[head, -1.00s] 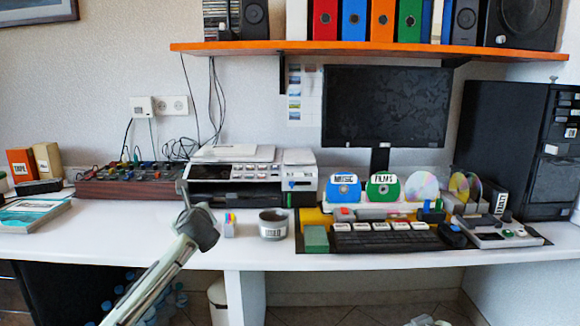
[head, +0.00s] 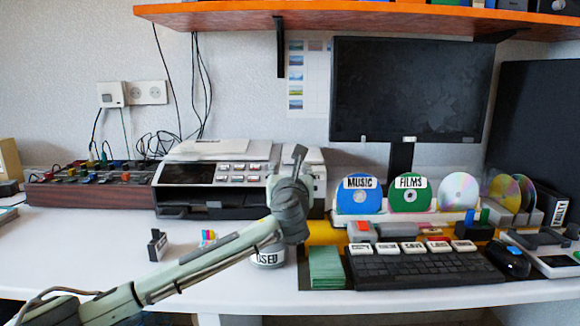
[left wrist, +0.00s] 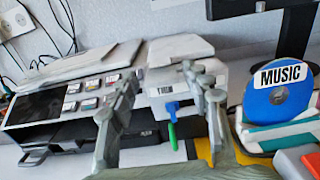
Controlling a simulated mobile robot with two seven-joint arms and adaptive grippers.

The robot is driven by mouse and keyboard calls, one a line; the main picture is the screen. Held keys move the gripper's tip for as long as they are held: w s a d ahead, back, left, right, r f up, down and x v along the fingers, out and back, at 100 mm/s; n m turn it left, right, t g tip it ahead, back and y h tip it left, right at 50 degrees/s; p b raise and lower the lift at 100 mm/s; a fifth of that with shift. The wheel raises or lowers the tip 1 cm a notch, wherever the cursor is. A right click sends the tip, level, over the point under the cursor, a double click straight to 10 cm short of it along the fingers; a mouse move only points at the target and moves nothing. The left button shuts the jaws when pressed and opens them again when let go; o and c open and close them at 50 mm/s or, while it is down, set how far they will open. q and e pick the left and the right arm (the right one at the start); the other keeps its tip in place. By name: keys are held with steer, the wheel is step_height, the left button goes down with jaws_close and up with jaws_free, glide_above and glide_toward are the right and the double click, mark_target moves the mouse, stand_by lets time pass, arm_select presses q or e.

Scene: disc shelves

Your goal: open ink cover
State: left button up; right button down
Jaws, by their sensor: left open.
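The white and black printer (head: 215,185) stands at the back of the desk, and its right end is partly hidden behind my left gripper (head: 297,165). In the left wrist view the right end of the printer has a white raised top (left wrist: 180,48) and a small labelled white front panel (left wrist: 158,90). A blue tab (left wrist: 173,106) and a green tab (left wrist: 172,136) stick out below the label. My right gripper is out of view.
Blue music (head: 358,195) and green films (head: 410,195) discs stand right of the printer. A keyboard (head: 425,265) lies in front of them. A cup (head: 268,258) labelled used sits below my left forearm. The orange shelf (head: 400,18) hangs above.

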mark_target(290, 163)
arm_select(q)
steer(key=shift+w, duration=2.1)
jaws_close()
